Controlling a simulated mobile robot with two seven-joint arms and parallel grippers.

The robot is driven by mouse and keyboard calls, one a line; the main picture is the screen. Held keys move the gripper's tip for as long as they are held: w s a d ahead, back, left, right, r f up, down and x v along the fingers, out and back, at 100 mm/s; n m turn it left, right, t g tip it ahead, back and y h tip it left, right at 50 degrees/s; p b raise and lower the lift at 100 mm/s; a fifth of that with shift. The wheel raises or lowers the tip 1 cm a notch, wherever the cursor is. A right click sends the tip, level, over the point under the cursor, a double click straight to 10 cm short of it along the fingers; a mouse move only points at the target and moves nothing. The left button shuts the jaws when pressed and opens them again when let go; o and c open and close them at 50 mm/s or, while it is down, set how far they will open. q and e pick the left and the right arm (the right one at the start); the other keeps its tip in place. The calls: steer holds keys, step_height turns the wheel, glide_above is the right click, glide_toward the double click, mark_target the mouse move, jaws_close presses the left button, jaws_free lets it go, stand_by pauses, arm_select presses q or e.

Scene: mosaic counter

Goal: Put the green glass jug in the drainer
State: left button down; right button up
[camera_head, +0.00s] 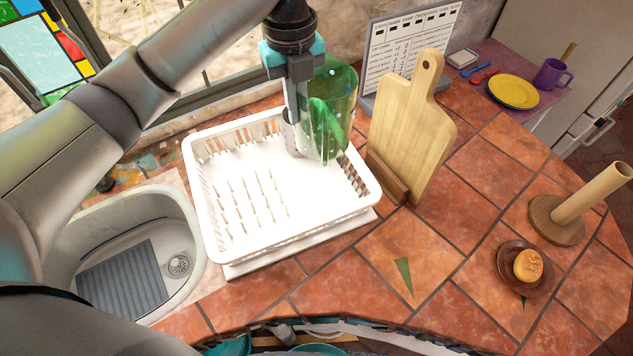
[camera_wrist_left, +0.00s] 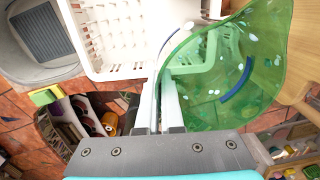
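The green glass jug (camera_head: 337,100) is see-through, with small light spots, and appears upright at the back right of the drainer. My left gripper (camera_head: 298,150) points down at the jug's left side, its fingers closed on the jug's wall or handle; which of these I cannot tell. In the left wrist view the jug (camera_wrist_left: 235,75) fills the upper right, beside the fingers (camera_wrist_left: 165,100). The white drainer (camera_head: 222,232) stands on the counter with its pegs bare. The jug's base overlaps the drainer's inside; whether it touches the floor I cannot tell. My right gripper is not visible.
A sink (camera_head: 90,225) lies left of the drainer. A wooden cutting board (camera_head: 415,125) stands upright close on its right, with a printed board (camera_head: 405,50) behind. The front tiles are mostly clear.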

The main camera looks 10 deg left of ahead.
arm_select(q)
step_height(320, 180, down, 20)
steer(key=shift+r, duration=0.25)
steer(key=shift+f, duration=0.1)
steer(key=c, duration=1.1)
jaws_free()
step_height(320, 180, up, 12)
steer(key=shift+s+a+r, duration=0.1)
